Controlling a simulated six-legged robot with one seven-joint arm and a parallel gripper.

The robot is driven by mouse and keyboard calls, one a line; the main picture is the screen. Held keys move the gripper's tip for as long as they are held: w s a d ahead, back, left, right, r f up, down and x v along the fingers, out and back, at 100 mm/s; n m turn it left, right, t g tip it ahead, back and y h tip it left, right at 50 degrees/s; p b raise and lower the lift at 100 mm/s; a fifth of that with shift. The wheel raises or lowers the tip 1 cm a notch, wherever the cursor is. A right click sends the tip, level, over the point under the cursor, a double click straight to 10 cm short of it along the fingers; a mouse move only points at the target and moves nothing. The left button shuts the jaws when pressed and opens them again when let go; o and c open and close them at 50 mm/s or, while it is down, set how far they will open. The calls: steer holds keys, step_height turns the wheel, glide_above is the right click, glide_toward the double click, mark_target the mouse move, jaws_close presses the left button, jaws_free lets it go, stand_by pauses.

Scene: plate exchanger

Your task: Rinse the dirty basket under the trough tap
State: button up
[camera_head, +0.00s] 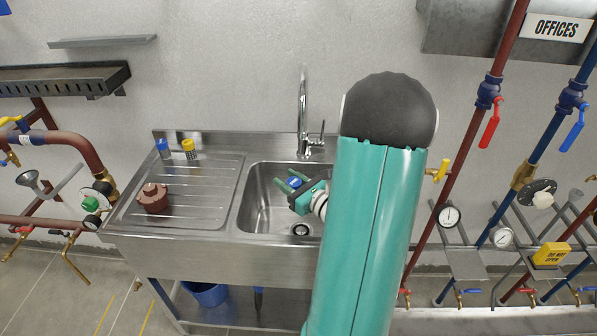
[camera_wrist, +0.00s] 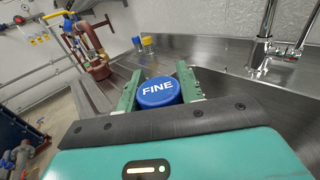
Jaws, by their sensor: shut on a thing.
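My gripper (camera_head: 288,182) is over the sink basin, its green fingers shut on a round blue-topped piece marked FINE (camera_wrist: 157,91). This looks like the basket's top; its body below is hidden, so I cannot see any dirt. Its blue top also shows between the fingers in the head view (camera_head: 295,181). The trough tap (camera_head: 303,115) stands at the back of the basin, behind and right of my gripper. In the wrist view the tap (camera_wrist: 263,48) is at the upper right. I cannot make out any water running from it.
The ribbed drainboard (camera_head: 215,190) lies left of the basin (camera_head: 262,205). On it stand a brown pot-like fitting (camera_head: 153,200), a blue-topped piece (camera_head: 163,148) and a yellow-topped piece (camera_head: 188,148). A blue bucket (camera_head: 206,295) is below. Pipes with valves flank the sink. My arm hides the basin's right side.

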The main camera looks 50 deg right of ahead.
steer(key=s+a+r, duration=0.2)
steer(key=a+r, duration=0.2)
steer(key=shift+a, duration=0.3)
stand_by(0.5)
stand_by(0.7)
